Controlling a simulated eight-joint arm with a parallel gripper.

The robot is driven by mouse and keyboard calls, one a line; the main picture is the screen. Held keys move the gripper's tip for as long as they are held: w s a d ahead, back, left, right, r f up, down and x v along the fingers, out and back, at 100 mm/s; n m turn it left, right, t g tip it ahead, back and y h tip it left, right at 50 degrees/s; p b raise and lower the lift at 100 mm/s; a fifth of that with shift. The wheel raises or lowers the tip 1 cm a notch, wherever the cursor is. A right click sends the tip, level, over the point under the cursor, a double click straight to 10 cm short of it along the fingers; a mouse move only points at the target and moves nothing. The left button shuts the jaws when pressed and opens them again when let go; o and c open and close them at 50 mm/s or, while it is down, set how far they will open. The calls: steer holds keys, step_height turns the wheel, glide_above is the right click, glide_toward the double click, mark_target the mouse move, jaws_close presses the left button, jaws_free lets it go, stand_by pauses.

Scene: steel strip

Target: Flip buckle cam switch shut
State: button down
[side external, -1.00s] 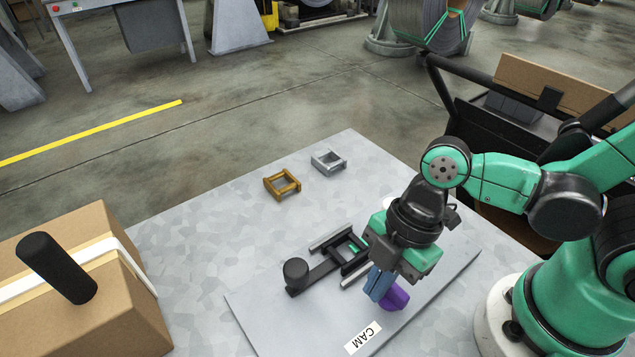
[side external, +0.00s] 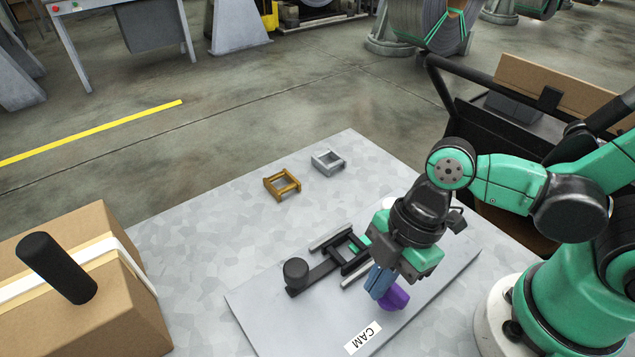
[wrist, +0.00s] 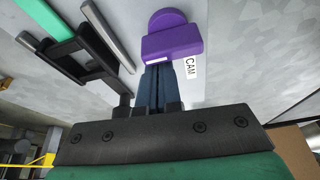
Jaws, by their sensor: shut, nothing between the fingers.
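The purple cam switch (side external: 398,297) stands on the grey plate (side external: 263,320) beside the white CAM label (side external: 363,338). It also shows in the wrist view (wrist: 172,42), just beyond my fingertips. My gripper (side external: 378,289) is shut and empty, with its blue fingers (wrist: 160,88) pointing down at the purple switch. The fingertips look close against it; I cannot tell whether they touch. The black buckle frame (side external: 348,249) with a round-knobbed lever (side external: 296,271) lies left of my gripper. My gripper hides part of the switch and plate in the side view.
A brass buckle (side external: 282,185) and a silver buckle (side external: 328,162) lie at the back of the table. A cardboard box (side external: 125,318) with a black handle stands at the left. A black cart (side external: 455,125) stands behind my arm. The table's left middle is clear.

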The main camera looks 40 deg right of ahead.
steer(key=shift+w+d+m+t, duration=0.15)
steer(key=shift+m+t, duration=0.15)
steer(key=shift+m, duration=0.6)
steer(key=shift+w+d, duration=0.15)
steer(key=shift+d, duration=0.35)
stand_by(0.4)
steer(key=shift+s+a, duration=0.5)
steer(key=shift+s, duration=0.2)
steer(key=shift+a, duration=0.1)
steer(key=shift+w+a+r, duration=0.1)
steer(key=shift+w+a, duration=0.15)
steer(key=shift+a, duration=0.35)
steer(key=shift+w+a+f, duration=0.1)
steer(key=shift+w+a, duration=0.2)
steer(key=shift+a, duration=0.35)
steer(key=shift+w+a+r, duration=0.1)
steer(key=shift+w+a, duration=0.15)
steer(key=shift+a, duration=0.35)
steer(key=v, duration=1)
steer(key=shift+s+a, duration=0.1)
